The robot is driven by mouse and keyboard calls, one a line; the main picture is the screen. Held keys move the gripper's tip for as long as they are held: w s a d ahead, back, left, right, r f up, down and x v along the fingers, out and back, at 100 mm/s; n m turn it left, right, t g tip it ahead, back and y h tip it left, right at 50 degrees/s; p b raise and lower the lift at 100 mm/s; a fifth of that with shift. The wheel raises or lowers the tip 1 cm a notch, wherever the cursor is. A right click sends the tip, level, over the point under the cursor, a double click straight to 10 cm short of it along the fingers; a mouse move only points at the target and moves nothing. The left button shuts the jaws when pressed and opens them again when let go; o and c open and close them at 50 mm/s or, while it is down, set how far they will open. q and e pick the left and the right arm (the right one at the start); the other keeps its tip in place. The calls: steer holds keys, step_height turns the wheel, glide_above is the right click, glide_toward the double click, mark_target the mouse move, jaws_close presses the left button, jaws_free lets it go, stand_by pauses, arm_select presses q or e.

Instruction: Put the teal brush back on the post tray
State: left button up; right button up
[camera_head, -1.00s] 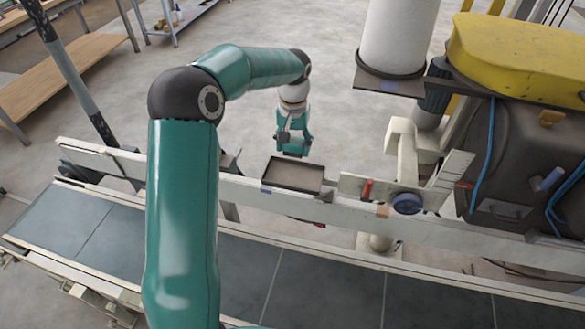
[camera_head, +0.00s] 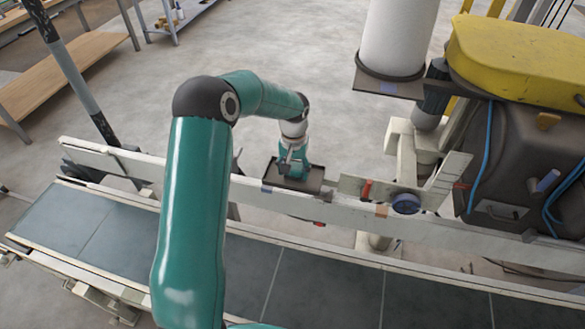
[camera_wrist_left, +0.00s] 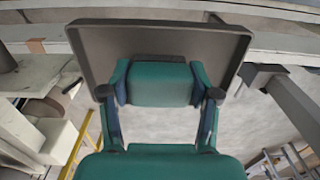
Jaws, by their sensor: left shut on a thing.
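The post tray (camera_head: 314,178) is a shallow dark tray with a raised rim, fixed beside the pale rail, in the head view. My left gripper (camera_head: 292,172) points down at the tray and hides part of it. In the left wrist view the teal brush (camera_wrist_left: 160,85) shows as a teal block with a dark far edge, held between the two fingers. The tray also shows in the left wrist view (camera_wrist_left: 160,38), just beyond the brush. Whether the brush touches the tray floor I cannot tell. My right gripper is not in view.
The pale rail (camera_head: 240,190) runs along the conveyor belt (camera_head: 320,285). Right of the tray are a red handle (camera_head: 366,189) and a blue knob (camera_head: 406,203). A white cylinder (camera_head: 398,40) and yellow-topped machine (camera_head: 520,55) stand further right. Open floor lies behind the tray.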

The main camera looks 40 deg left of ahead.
mark_target(294, 166)
arm_select(q)
steer(key=o, duration=1.1)
steer(key=shift+f, duration=0.1)
step_height(294, 166, up, 12)
steer(key=b, duration=0.1)
